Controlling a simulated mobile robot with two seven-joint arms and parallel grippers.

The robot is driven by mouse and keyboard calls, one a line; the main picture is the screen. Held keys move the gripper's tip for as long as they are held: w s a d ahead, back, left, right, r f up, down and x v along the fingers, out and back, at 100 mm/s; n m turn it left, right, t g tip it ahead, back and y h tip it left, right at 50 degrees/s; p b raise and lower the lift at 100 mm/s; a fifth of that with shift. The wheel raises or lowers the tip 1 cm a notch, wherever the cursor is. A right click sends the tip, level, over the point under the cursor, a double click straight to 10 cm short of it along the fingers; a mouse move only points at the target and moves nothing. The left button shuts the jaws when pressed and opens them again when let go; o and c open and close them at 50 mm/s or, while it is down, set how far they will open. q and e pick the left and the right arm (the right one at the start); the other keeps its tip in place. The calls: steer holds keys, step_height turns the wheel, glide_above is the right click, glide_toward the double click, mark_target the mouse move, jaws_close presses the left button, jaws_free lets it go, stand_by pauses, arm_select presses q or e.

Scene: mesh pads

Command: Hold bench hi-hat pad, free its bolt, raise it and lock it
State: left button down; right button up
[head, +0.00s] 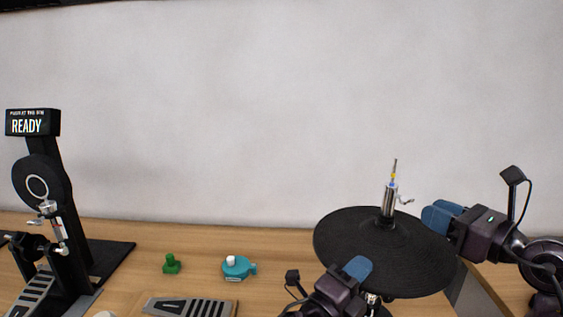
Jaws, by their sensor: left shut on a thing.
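The black round hi-hat pad (345,232) sits at the right of the head view, roughly level. A silver clutch sleeve (389,202) stands at its centre around a thin rod (395,166) with yellow and blue marks. A small bolt with a bent handle (406,201) sticks out to the right of the sleeve. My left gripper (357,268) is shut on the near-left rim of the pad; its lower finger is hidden. My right gripper (435,215) is just right of the bolt, above the pad, apart from the bolt. Its finger gap is unclear.
A kick-pad stand with a READY sign (33,123) is at the left. A green knob piece (171,264), a teal bottle-like item (238,267) and a striped pedal (190,306) lie on the wooden bench (200,241). Bare bench lies between the bottle and pad.

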mark_target(411, 202)
steer(key=n, duration=0.4)
steer(key=shift+w+n, duration=0.1)
steer(key=shift+n, duration=0.2)
steer(key=n, duration=0.3)
steer(key=shift+a+n, duration=0.1)
steer(key=shift+n, duration=0.3)
steer(key=n, duration=0.4)
steer(key=shift+w+n, duration=0.15)
steer(key=shift+n, duration=0.25)
steer(key=n, duration=0.3)
steer(key=shift+w+a+n, duration=0.1)
steer(key=shift+a+n, duration=0.05)
steer(key=shift+n, duration=0.25)
steer(key=shift+x, duration=2)
jaws_close()
